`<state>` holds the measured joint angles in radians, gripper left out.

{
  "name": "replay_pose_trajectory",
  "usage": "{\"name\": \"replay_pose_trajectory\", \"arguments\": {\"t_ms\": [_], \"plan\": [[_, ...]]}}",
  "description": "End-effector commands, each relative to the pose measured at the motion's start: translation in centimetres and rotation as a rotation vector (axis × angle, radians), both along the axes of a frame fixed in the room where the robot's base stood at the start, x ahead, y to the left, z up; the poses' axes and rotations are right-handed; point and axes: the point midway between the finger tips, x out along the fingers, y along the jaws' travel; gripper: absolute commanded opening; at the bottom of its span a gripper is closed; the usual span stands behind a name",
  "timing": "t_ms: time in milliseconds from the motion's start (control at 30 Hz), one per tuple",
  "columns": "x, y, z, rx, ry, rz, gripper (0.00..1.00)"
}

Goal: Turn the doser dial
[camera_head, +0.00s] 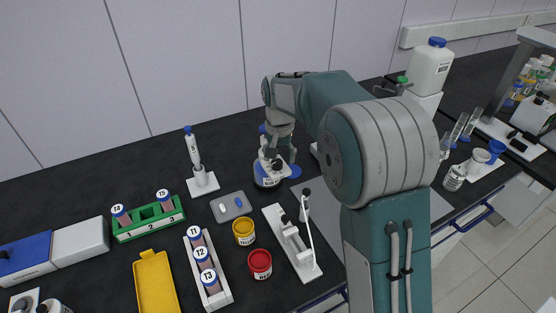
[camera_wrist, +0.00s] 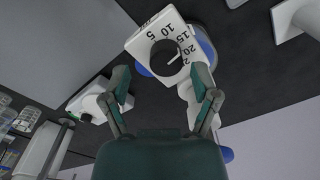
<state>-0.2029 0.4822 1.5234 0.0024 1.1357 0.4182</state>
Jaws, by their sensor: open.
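The doser's white dial plate (camera_wrist: 148,33) shows printed numbers 5, 10, 15 and 20 around a dark round knob (camera_wrist: 160,56). A white pointer mark on the knob points toward the 15 to 20 side. Blue parts show behind the plate. In the head view the doser bottle (camera_head: 267,179) stands on the dark bench, partly hidden by my gripper (camera_head: 280,152). In the wrist view my gripper (camera_wrist: 161,84) is open and empty. Its fingertips are spread to either side of the dial's lower part; whether they touch it I cannot tell.
A white stand with a black knob (camera_head: 297,247), a red jar (camera_head: 260,264), a yellow jar (camera_head: 244,232) and a pipette on a stand (camera_head: 197,165) stand nearby. Tube racks (camera_head: 150,219) are at left. A large white bottle (camera_head: 432,68) stands at back right.

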Motion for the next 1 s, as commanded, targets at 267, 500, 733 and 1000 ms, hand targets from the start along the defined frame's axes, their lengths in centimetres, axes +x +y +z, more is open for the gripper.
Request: {"name": "replay_pose_trajectory", "arguments": {"t_ms": [267,500,733,1000], "plan": [[-0.02,0.36,-1.47,-0.002,-0.001,0.002,0.78],[-0.02,0.21,-1.42,-0.001,-0.001,0.002,0.42],[0.01,0.21,-1.45,-0.001,-0.001,0.001,0.00],[0.04,0.27,-1.54,-0.003,0.001,0.032,0.00]]}}
